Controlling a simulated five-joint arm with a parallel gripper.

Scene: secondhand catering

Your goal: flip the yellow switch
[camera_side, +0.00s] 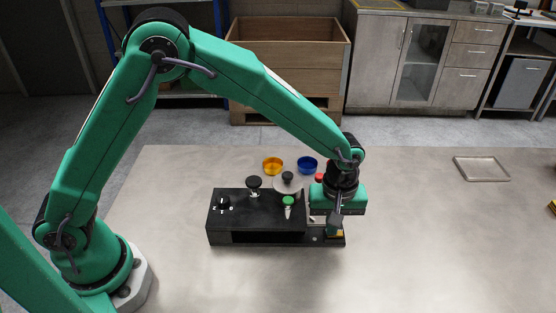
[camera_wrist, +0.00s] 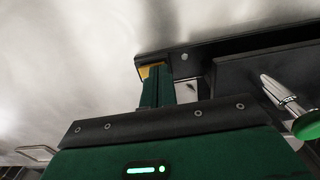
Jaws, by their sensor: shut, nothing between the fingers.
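A black control box (camera_side: 255,237) stands on the metal table. A low black plate extends from its right end, and a small yellow part (camera_side: 338,233), likely the yellow switch, shows there. My gripper (camera_side: 335,225) points down over this plate, fingers shut and empty, right at the yellow part. In the wrist view the yellow part (camera_wrist: 150,70) peeks out beyond the tips of my gripper (camera_wrist: 157,85). The fingers hide most of it, so I cannot tell its position or whether they touch. A green-capped metal lever (camera_side: 288,203) stands left of my gripper; it also shows in the wrist view (camera_wrist: 285,100).
The box carries a black dial (camera_side: 224,203) and a black knob (camera_side: 254,184). An orange dish (camera_side: 272,166) and a blue dish (camera_side: 307,165) sit behind it. A shallow metal tray (camera_side: 481,169) lies at the right.

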